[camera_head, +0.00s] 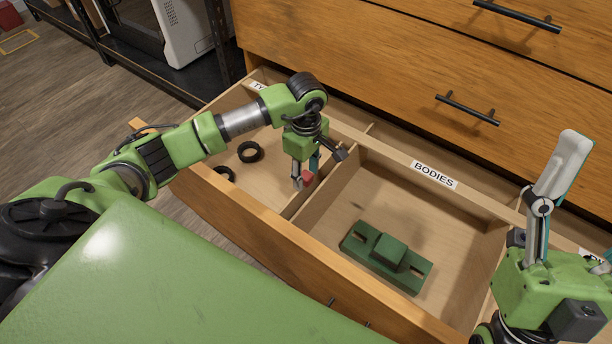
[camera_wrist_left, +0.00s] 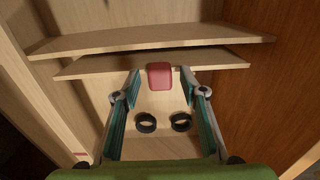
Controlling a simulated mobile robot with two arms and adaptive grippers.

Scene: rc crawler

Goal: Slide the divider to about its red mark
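The divider (camera_head: 324,185) is a thin pale wooden board standing across the open drawer, left of the BODIES compartment. A red block (camera_head: 308,177) shows at the divider; in the left wrist view the red block (camera_wrist_left: 159,76) is in front of a pale board (camera_wrist_left: 222,62). My left gripper (camera_head: 304,180) points down at the divider. Its fingers are apart on either side of the red block, with gaps visible in the left wrist view. My right gripper (camera_head: 560,165) is raised at the right; its finger opening cannot be made out.
Two black tyres (camera_head: 249,152) lie in the left compartment. A green body part (camera_head: 387,256) lies in the compartment behind the drawer front (camera_head: 250,222). A labelled rail (camera_head: 475,205) bounds the compartments at the back. The cabinet with black handles stands behind.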

